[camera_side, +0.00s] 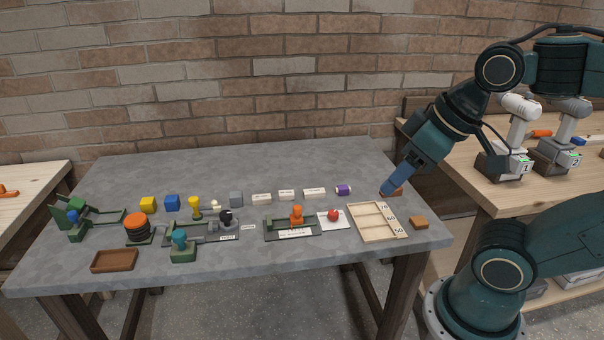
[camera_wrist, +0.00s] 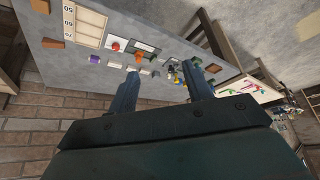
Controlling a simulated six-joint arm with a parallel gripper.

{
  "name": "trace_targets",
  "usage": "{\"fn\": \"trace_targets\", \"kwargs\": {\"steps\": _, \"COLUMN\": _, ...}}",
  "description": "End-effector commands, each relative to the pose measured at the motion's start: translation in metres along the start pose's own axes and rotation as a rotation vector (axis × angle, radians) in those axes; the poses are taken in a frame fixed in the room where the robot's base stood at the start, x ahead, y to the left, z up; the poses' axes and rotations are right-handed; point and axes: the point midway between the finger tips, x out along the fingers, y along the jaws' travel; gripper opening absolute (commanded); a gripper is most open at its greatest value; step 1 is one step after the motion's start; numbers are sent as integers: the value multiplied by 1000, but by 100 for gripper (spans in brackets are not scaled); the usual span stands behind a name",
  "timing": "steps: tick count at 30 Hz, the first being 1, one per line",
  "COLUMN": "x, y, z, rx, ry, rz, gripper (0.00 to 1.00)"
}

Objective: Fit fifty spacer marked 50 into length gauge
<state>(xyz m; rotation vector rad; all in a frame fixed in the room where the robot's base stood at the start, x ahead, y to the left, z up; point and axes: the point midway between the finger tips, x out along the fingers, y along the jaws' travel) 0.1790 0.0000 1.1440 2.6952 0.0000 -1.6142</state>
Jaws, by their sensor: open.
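Three pale blocks with dark markings, the likely spacers, lie in a row at the back of the grey table: left (camera_side: 262,199), middle (camera_side: 287,195) and right (camera_side: 314,193). Their numbers are too small to read. A dark plate with an orange knob (camera_side: 297,215) and a white label lies in front of them; I cannot tell for certain that it is the length gauge. My gripper (camera_side: 386,192) is open and empty above the tray's back edge.
A purple piece (camera_side: 343,189) lies right of the pale blocks. A red knob (camera_side: 333,215) sits on a white plate beside the tray. Brown block (camera_side: 419,222) is near the right edge. Several fixtures and coloured blocks crowd the left half. The front strip is mostly clear.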

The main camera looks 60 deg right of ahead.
Motion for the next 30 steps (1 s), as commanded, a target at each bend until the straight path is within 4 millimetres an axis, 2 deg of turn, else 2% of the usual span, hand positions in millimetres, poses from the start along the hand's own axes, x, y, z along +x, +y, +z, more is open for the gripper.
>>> {"fn": "trace_targets", "kwargs": {"steps": 8, "x": 0, "y": 0, "z": 0, "rx": 1, "ry": 0, "rz": 0, "gripper": 53}}
{"fn": "trace_targets", "kwargs": {"steps": 14, "x": 0, "y": 0, "z": -10, "rx": 48, "ry": -8, "rz": 0, "gripper": 53}}
{"fn": "trace_targets", "kwargs": {"steps": 20, "x": 3, "y": 2, "z": -38, "rx": 194, "ry": -29, "rz": -3, "gripper": 53}}
{"fn": "trace_targets", "kwargs": {"steps": 30, "x": 26, "y": 17, "z": -109, "rx": 580, "ry": -82, "rz": -6, "gripper": 53}}
